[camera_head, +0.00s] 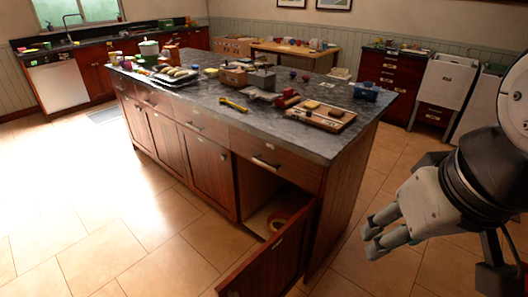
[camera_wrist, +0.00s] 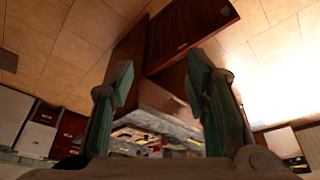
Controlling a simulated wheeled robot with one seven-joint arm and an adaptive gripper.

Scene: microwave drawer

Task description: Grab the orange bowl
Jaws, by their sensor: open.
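A round orange-tan shape (camera_head: 279,221), likely the orange bowl, shows low inside the open cabinet of the island in the head view. The cabinet's side and door partly hide it, and I cannot make out its full form. My gripper (camera_head: 372,236) is open and empty, in the air to the right of the island, well apart from that shape. In the wrist view my gripper's two fingers (camera_wrist: 160,78) stand wide apart with nothing between them. I cannot make out the bowl in the wrist view.
The open cabinet door (camera_head: 268,258) swings out over the tiled floor. The island's stone countertop (camera_head: 215,97) carries a board (camera_head: 318,118), a blue container (camera_head: 366,91) and several other items. Tiled floor at the left is clear. Drawers and white appliances stand behind at right.

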